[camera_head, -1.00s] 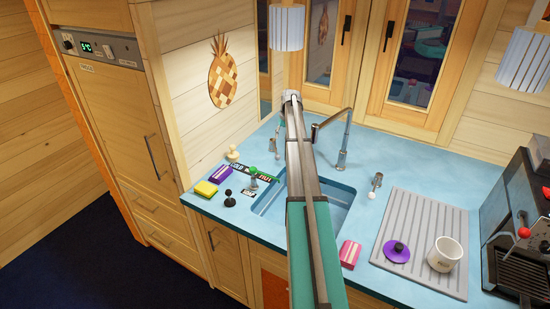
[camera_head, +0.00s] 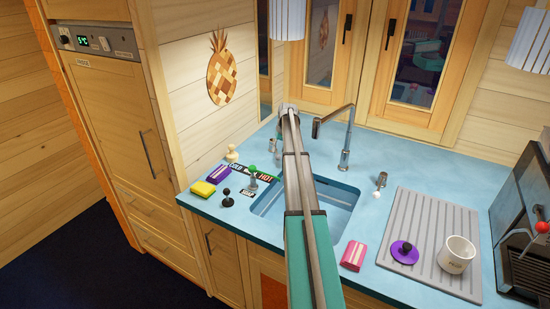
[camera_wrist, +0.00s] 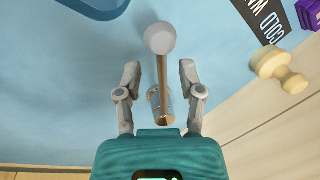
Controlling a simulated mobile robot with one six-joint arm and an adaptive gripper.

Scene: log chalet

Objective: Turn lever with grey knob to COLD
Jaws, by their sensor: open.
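The lever with the grey knob (camera_wrist: 160,38) shows in the wrist view. Its thin metal rod (camera_wrist: 162,72) runs from a round metal base (camera_wrist: 157,98) on the blue worktop. My gripper (camera_wrist: 160,76) is open, with one finger on each side of the rod and gaps showing on both sides. The knob lies beyond the fingertips. In the head view, my gripper (camera_head: 288,108) is at the back of the sink, and a metal post (camera_head: 275,145) shows beside my arm. The COLD label (camera_wrist: 270,25) lies on the worktop; another knob on it, green (camera_head: 252,169), stands by it.
A pale pawn-shaped piece (camera_head: 232,153), yellow sponge (camera_head: 203,188) and black-knobbed lever (camera_head: 227,194) stand left.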

